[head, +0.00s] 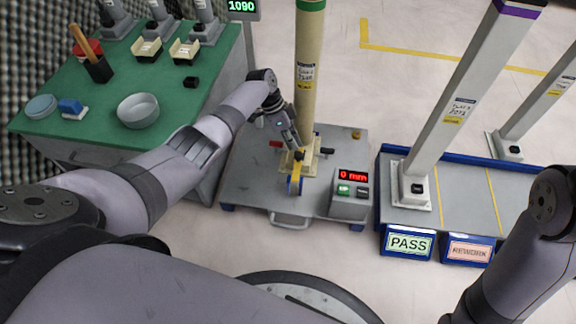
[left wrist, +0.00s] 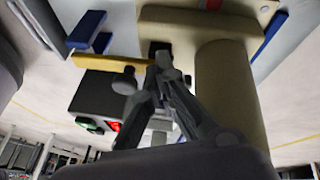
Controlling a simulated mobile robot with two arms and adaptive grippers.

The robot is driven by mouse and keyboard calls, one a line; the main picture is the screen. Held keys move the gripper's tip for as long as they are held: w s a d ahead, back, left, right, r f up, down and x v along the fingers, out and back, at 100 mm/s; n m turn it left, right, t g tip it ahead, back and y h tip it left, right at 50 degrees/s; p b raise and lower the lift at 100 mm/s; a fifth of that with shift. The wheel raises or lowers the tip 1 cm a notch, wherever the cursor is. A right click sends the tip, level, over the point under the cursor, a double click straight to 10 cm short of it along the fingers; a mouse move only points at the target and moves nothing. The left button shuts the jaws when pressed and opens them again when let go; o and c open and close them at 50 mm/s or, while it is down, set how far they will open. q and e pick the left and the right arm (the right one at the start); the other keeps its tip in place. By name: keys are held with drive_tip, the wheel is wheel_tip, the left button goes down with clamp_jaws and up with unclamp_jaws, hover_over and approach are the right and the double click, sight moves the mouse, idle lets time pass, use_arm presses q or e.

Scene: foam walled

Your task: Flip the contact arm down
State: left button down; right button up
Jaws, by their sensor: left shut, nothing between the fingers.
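The contact arm (head: 295,175) is a short yellow bar at the foot of the beige post (head: 307,75), with blue pieces near its end. In the left wrist view the yellow bar (left wrist: 108,61) sticks out sideways from the beige base block, with a blue piece (left wrist: 88,30) beyond it. My left gripper (head: 297,147) is shut and empty, close beside the post and above the bar. In the left wrist view its fingertips (left wrist: 160,58) are together near the bar's inner end; I cannot tell whether they touch it. My right gripper is out of view.
The post stands on a grey plate (head: 248,185) with a control box (head: 350,195) reading "0 mm". A rack with PASS (head: 408,243) and red-labelled bins holds another post (head: 455,105) at right. A green bench (head: 85,140) with dishes and tools is at left.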

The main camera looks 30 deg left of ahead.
use_arm(q)
drive_tip(key=v, duration=1.1)
drive_tip(key=shift+s, duration=0.1)
